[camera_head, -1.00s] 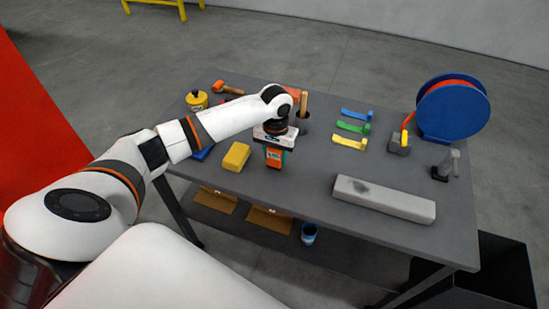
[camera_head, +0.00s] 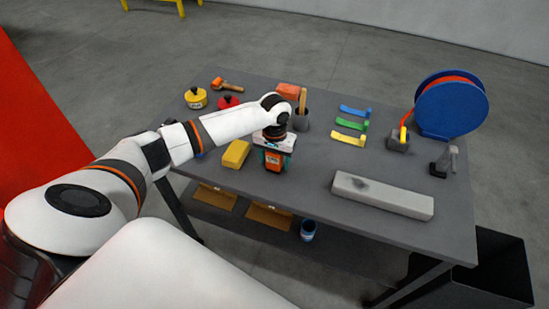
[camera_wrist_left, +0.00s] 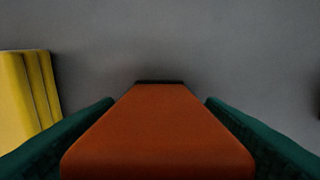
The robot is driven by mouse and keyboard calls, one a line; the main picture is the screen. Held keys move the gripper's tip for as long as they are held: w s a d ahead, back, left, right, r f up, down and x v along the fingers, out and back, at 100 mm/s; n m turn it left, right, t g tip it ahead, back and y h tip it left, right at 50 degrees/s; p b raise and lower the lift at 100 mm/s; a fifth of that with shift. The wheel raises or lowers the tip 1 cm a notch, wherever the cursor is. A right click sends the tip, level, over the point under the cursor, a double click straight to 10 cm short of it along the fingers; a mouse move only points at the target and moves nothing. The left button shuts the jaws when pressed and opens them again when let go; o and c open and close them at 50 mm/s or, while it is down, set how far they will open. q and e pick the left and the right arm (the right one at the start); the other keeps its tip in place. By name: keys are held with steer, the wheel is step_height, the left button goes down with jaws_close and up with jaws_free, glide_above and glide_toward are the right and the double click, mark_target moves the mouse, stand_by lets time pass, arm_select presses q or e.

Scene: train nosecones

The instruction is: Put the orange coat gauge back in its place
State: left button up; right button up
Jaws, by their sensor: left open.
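The orange coat gauge (camera_head: 272,161) is at the front part of the grey table, a box-like body with a small label facing me. My left gripper (camera_head: 273,153) points down over it, with its green fingers on either side. In the left wrist view the orange gauge (camera_wrist_left: 160,135) fills the middle, between the two green fingers. The gripper is open around it; whether the fingers touch its sides I cannot tell. The gauge's underside is hidden. My right gripper is out of view.
A yellow block (camera_head: 236,154) lies just left of the gauge. A cup with a wooden handle (camera_head: 301,121) stands behind. A long grey bar (camera_head: 382,195), coloured brackets (camera_head: 350,125) and a blue reel (camera_head: 452,106) are to the right. Bare table lies between gauge and bar.

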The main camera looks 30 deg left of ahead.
arm_select(q)
step_height(320, 180, up, 12)
steer(key=shift+f+b, duration=0.15)
steer(key=shift+b, duration=0.65)
steer(key=shift+r, duration=0.3)
